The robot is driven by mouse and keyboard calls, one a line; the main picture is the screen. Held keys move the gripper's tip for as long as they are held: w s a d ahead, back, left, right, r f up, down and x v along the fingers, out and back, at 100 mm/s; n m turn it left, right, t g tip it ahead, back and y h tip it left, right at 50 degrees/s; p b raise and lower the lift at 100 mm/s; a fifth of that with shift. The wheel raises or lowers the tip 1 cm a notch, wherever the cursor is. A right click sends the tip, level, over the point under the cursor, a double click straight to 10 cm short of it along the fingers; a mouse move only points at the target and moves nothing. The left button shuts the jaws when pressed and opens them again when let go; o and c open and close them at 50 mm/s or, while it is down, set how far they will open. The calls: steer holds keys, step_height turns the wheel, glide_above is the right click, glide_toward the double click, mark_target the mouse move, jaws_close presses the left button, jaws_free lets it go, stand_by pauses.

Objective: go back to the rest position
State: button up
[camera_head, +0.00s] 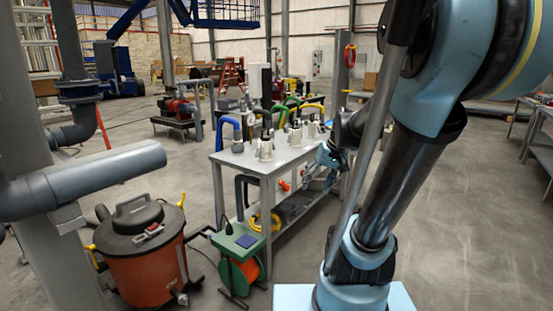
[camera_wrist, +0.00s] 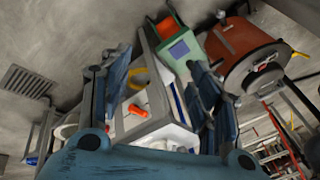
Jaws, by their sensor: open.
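My gripper (camera_head: 327,158) is beside the right front part of the grey workbench (camera_head: 262,166) in the head view, in front of its edge. In the wrist view its two blue fingers stand wide apart, and the gripper (camera_wrist: 153,90) is open with nothing held between the fingertips. The bench, a yellow coil (camera_wrist: 138,80) and an orange piece (camera_wrist: 137,110) show beyond the fingers. My upper arm fills the right of the head view and partly hides the gripper.
White pump-like units (camera_head: 266,148) with coloured hoses stand on the bench. An orange-red drum vacuum (camera_head: 148,262) and a green-topped stand (camera_head: 238,242) are at the front left. A grey pipe (camera_head: 95,180) juts in from the left. The floor at right is largely clear.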

steer(key=s+d+f+h, duration=0.1)
steer(key=s+d+f, duration=0.1)
steer(key=s, duration=0.5)
steer(key=s+d+f+h, duration=0.2)
steer(key=s+f, duration=0.3)
steer(key=s, duration=0.3)
steer(key=shift+d+f+m+h, duration=0.25)
steer(key=shift+d+m+h, duration=0.05)
steer(key=shift+d, duration=0.25)
